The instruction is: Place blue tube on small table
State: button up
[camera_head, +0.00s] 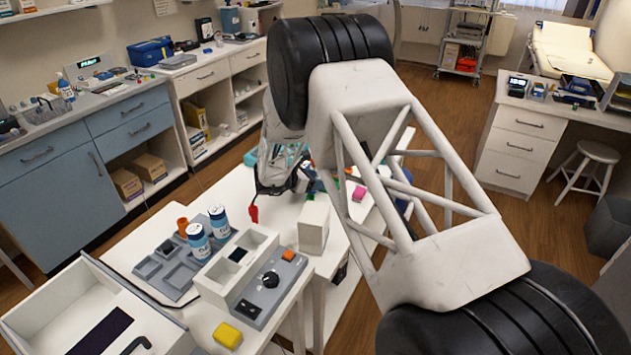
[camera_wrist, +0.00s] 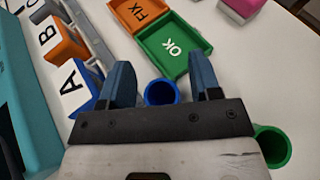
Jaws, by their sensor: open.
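In the wrist view my gripper (camera_wrist: 165,82) is open, with two blue fingers apart. The blue tube (camera_wrist: 161,92) shows its round open end between the fingers, and no grip on it is seen. It stands close to the green OK tray on a white tabletop (camera_wrist: 240,70). In the head view my arm and wrist hide most of that work area, so I cannot pick out the fingers or the blue tube there. A white table (camera_head: 140,215) with grey trays stands in front; I cannot tell whether it is the small table.
A green tube (camera_wrist: 272,145) stands right of my gripper. A green OK tray (camera_wrist: 174,46) and orange FIX tray (camera_wrist: 143,14) lie ahead. Lettered blocks (camera_wrist: 73,84) sit at left.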

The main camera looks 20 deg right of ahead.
jog(key=v, duration=1.1)
jog(key=shift+s+a+r, duration=0.1)
jog(key=shift+a+r, duration=0.1)
jog(key=shift+a, duration=0.1)
jog(key=shift+r, duration=0.1)
